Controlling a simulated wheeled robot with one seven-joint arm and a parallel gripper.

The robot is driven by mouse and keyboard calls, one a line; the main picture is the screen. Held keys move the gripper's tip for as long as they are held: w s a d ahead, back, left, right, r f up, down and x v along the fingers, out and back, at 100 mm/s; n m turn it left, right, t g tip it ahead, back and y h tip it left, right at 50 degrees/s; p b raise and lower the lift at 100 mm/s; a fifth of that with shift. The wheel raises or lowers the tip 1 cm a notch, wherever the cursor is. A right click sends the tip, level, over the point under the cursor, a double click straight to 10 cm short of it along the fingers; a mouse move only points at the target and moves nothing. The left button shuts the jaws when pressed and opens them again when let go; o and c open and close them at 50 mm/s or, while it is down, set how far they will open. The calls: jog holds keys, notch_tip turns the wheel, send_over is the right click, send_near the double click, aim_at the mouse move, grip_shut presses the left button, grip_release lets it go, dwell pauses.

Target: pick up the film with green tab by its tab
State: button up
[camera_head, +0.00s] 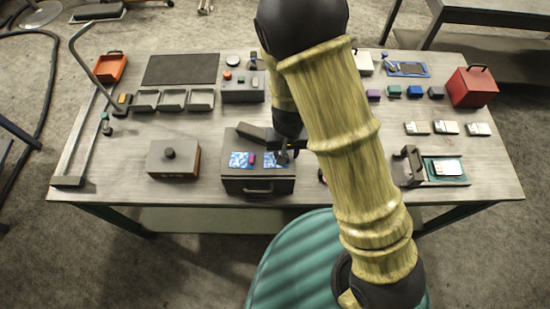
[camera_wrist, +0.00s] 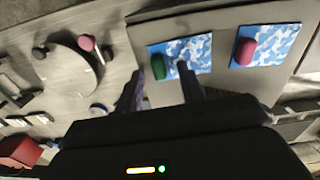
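The film with green tab is a blue-and-white patterned square (camera_wrist: 198,46) on top of a dark box (camera_head: 258,183). It also shows in the head view (camera_head: 270,161), where its tab is hidden by my gripper. The green tab (camera_wrist: 156,67) sticks up at one edge of the film in the wrist view. My gripper (camera_wrist: 160,71) is open, with one finger on either side of the tab. It also shows in the head view (camera_head: 284,156). I cannot tell how far the fingertips are above the film.
A similar film (camera_head: 238,161) with a magenta tab (camera_head: 252,159) lies beside it on the same box. A lidded grey box (camera_head: 171,162) stands to the left. A device with a green tray (camera_head: 446,169) is at right. Small bins (camera_head: 173,99) are farther back.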

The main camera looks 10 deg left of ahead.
grip_shut()
notch_tip(320, 180, up, 10)
dwell(0.6)
dwell(0.5)
